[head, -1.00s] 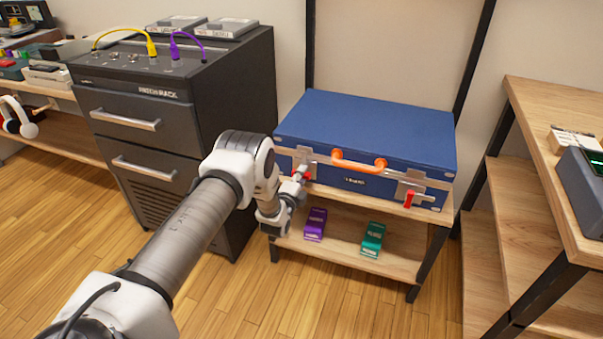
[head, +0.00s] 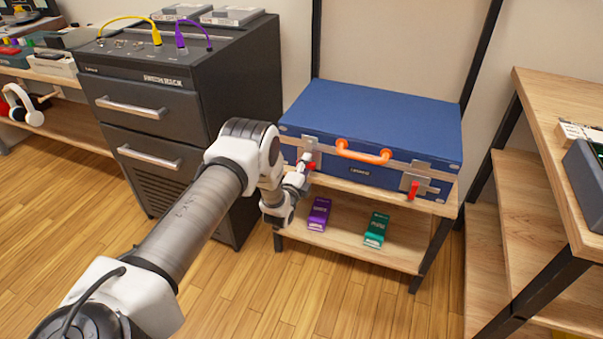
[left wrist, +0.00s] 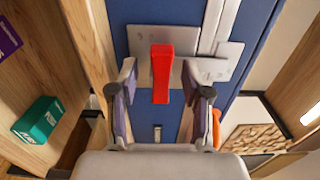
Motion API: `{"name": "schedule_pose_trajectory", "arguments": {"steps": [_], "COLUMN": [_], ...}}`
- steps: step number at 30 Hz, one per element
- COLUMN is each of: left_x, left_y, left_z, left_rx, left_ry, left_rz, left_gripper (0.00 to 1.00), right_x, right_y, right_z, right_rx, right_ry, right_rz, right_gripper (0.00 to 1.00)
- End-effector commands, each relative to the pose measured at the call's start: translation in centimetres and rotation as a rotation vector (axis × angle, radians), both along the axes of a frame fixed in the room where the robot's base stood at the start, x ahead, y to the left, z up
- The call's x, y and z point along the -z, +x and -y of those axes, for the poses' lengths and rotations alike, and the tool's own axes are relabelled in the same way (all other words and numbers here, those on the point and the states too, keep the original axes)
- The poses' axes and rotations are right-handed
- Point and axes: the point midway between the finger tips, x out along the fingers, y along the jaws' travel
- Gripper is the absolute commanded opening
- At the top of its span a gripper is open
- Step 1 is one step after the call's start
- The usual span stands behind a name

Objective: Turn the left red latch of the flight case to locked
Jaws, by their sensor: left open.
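The blue flight case (head: 375,118) lies closed on a wooden shelf, with an orange handle (head: 362,152) on its front. Its left red latch (head: 310,164) is partly hidden by my left gripper (head: 302,172) in the head view. In the left wrist view the latch (left wrist: 162,68) is a red bar on a metal plate. My left gripper (left wrist: 160,88) is open, with one finger on each side of the bar and visible gaps. The right red latch (head: 413,188) points down on its own plate. My right gripper is in no view.
A purple box (head: 319,214) and a teal box (head: 376,230) lie on the lower shelf below the case. A dark drawer rack (head: 170,110) stands to the left, and wooden shelving (head: 510,210) stands to the right. The wooden floor in front is clear.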

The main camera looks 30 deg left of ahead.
Motion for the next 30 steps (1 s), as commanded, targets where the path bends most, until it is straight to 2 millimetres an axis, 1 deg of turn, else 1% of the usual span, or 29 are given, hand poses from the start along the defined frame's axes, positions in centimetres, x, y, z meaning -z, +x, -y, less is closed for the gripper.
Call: {"name": "schedule_pose_trajectory", "arguments": {"steps": [2,5,9,12,15,19,30], "left_x": [0.0,0.1,0.1,0.1,0.1,0.0,0.0], "left_y": [-1.2,-3.5,-7.1,-9.2,-10.6,-11.1,-11.1], "left_z": [0.3,0.8,1.7,2.2,2.5,2.7,2.7], "left_rx": [-0.001,-0.002,-0.001,0.0,0.0,0.0,0.0], "left_ry": [-0.002,-0.003,-0.002,-0.002,-0.002,0.0,0.0], "left_rz": [-0.003,-0.004,-0.006,-0.005,-0.004,-0.002,-0.002], "left_gripper": [0.48,0.48,0.48,0.48,0.48,0.48,0.48], "right_x": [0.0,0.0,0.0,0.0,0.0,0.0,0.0], "right_y": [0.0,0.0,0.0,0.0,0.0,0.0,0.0], "right_z": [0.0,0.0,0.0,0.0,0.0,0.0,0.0], "right_rx": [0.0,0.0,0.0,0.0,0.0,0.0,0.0], "right_ry": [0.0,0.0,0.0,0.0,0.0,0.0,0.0], "right_rz": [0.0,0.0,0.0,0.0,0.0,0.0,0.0], "right_gripper": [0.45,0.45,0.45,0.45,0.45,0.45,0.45]}}
